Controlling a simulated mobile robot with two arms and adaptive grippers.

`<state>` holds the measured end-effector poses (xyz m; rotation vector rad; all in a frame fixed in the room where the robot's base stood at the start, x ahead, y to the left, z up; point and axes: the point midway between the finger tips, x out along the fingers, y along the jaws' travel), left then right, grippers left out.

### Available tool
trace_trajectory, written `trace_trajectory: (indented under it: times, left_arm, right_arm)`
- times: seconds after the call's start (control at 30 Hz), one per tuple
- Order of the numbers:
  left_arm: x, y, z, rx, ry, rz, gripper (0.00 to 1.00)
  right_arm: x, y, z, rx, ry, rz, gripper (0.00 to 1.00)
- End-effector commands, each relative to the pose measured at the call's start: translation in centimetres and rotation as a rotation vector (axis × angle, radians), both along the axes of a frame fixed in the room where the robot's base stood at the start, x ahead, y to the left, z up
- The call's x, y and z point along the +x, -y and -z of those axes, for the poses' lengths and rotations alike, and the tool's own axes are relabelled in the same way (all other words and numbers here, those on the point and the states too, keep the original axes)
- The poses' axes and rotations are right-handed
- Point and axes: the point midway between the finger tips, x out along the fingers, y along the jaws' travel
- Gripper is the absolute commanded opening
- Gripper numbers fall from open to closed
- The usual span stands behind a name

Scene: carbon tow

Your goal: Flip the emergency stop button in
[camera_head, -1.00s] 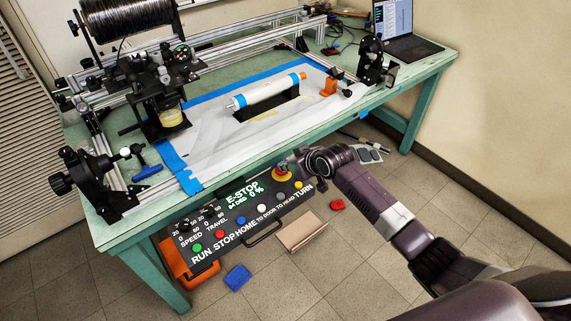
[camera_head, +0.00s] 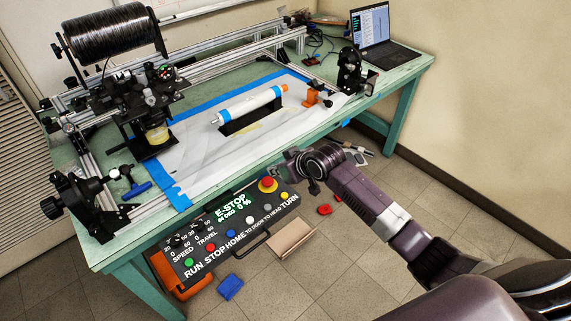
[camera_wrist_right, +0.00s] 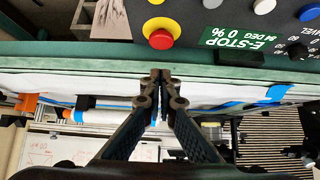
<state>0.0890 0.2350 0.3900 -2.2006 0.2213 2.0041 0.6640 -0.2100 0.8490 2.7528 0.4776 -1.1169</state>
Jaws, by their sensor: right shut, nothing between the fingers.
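The emergency stop button (camera_head: 268,184) is a red mushroom cap on a yellow base at the upper right of the black control panel (camera_head: 222,252). The panel's display (camera_head: 233,204) reads "E-STOP" and "0 %". In the right wrist view the red button (camera_wrist_right: 160,39) stands just beyond the fingertips, apart from them. My right gripper (camera_head: 311,184) is shut and empty, to the right of the button in the head view; its closed fingertips (camera_wrist_right: 160,76) show in the wrist view. My left gripper is out of view.
The panel hangs at the front edge of the green table (camera_head: 400,82). On the table are a winding rig with a black spool (camera_head: 112,40), a white roller (camera_head: 248,105) and a laptop (camera_head: 385,40). A blue box (camera_head: 230,288) and a cardboard box (camera_head: 291,238) lie on the floor.

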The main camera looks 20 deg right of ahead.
Motion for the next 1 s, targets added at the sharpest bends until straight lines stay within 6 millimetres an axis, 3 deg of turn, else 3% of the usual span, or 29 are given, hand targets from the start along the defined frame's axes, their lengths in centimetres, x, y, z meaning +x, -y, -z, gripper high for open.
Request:
trace_trajectory:
  times: [0.43, 1.0]
  left_arm:
    - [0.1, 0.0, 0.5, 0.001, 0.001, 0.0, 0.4]
    - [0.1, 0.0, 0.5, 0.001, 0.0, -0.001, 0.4]
  right_arm:
    - [-4.0, 1.5, -4.5, 0.0, 0.005, 0.001, 0.0]
    - [-4.5, 1.7, -5.1, 0.001, 0.005, 0.001, 0.0]
